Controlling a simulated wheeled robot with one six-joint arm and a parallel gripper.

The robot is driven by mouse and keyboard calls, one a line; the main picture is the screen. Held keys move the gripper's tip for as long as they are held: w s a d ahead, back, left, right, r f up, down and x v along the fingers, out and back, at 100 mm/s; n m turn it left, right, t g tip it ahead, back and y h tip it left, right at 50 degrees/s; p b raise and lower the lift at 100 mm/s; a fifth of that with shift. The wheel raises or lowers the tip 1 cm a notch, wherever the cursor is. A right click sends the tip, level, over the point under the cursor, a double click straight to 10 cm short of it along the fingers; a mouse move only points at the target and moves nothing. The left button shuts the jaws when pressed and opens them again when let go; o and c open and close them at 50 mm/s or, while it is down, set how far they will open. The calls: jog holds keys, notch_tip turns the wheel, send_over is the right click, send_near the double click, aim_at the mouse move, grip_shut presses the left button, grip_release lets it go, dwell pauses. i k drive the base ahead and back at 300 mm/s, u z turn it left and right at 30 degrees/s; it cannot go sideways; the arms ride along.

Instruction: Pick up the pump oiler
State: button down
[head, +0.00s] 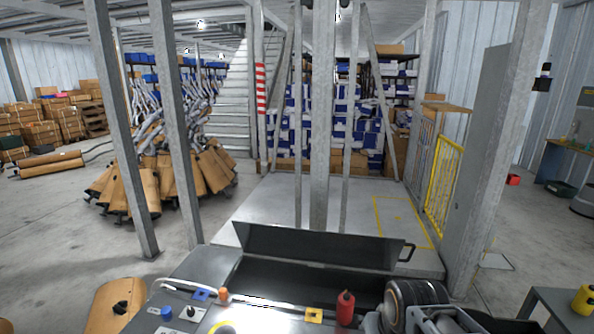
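A small red bottle-like can (345,309) with a narrow top stands upright at the front edge of the dark bench in the head view; it may be the pump oiler. A yellow can (583,300) with a dark top stands on a small dark table at the far right and could also be an oiler. Neither shows enough detail to be sure. Grey mechanical parts at the bottom right look like my arm. I cannot make out the fingers of my gripper.
The grey bench top (190,270) carries small blue, orange and yellow parts and a pale bent rod. A dark lidded trough (300,272) lies beside it. Metal posts (322,120) rise beyond. Mufflers (125,190) are heaped at the left. A yellow gate (443,185) stands at the right.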

aim_at(344, 309)
jog(key=u, duration=0.05)
jog(key=k, duration=1)
jog(key=u, duration=1.85)
jog(key=i, duration=1.15)
jog(key=z, duration=2.35)
jog(key=i, duration=0.5)
jog(key=u, duration=0.1)
